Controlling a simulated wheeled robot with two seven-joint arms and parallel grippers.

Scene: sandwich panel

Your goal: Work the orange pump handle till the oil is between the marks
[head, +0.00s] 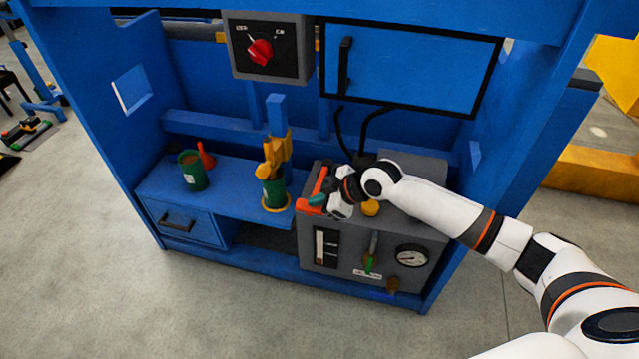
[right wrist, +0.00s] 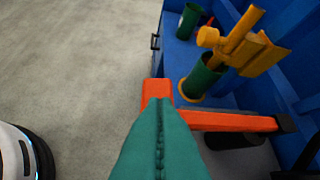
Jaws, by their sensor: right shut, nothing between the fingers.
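The orange pump handle (head: 320,182) is on top of the grey pump unit (head: 345,262). In the right wrist view its long bar (right wrist: 230,122) runs right from a wider orange end (right wrist: 158,90). My right gripper (head: 318,200) is at the handle's near end, with its teal fingers (right wrist: 160,130) shut together and empty. They overlap the orange end in the wrist view; I cannot tell if they touch it. The level window (head: 326,248) is on the unit's front left; the oil level and marks are too small to read. My left gripper is not in view.
A round gauge (head: 411,256), a green-tipped lever (head: 370,262) and a yellow cap (head: 370,208) are on the unit. Left of it stand a green pot with yellow parts (head: 273,192) and another green pot (head: 193,172). A red-knob switch box (head: 260,52) and blue cabinet are above.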

